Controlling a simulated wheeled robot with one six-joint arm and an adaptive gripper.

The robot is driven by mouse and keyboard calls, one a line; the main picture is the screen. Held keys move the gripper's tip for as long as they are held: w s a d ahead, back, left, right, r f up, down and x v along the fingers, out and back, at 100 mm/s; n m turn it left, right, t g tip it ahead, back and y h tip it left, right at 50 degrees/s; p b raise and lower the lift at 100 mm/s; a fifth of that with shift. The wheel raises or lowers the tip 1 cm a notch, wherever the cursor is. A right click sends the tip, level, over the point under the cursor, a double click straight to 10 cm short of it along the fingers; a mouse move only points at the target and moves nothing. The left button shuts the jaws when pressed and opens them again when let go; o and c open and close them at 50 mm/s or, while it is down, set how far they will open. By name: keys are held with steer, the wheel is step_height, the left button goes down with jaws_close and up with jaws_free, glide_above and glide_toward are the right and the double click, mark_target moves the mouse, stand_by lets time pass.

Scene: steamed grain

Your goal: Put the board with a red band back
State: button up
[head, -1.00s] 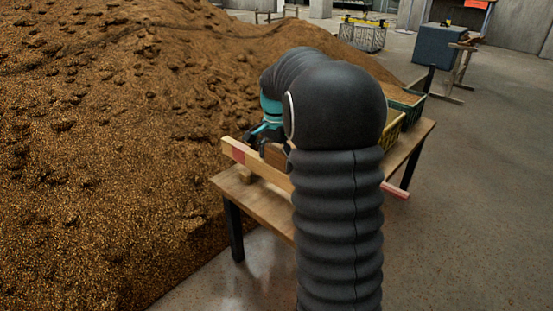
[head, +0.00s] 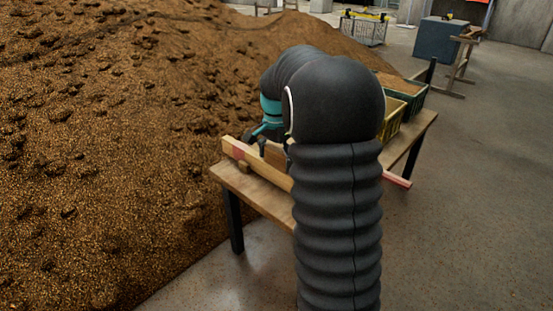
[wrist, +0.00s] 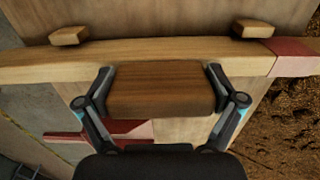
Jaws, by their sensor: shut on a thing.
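The board with a red band (head: 262,162) is a long pale wooden beam, red near its left end in the head view. In the wrist view the beam (wrist: 50,62) runs across the picture, with its red part (wrist: 293,57) at the right. My gripper (wrist: 161,85) is shut on the brown wooden block (wrist: 160,95) at the board's side, one finger at each end. In the head view my arm hides most of the gripper and the board's middle. The board is over the wooden table (head: 255,192); I cannot tell whether it touches it.
Two small wooden blocks (wrist: 70,36) (wrist: 254,30) lie along the board's far side. A red piece (wrist: 120,128) shows at lower left in the wrist view. A yellow crate (head: 393,120) and a green crate (head: 412,102) stand at the table's far end. A grain heap (head: 110,150) borders the left; floor is clear at right.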

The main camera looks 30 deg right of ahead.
steer(key=shift+a, duration=0.15)
steer(key=shift+f, duration=0.3)
stand_by(0.6)
steer(key=o, duration=1.5)
steer(key=shift+c, duration=0.2)
step_height(320, 180, up, 12)
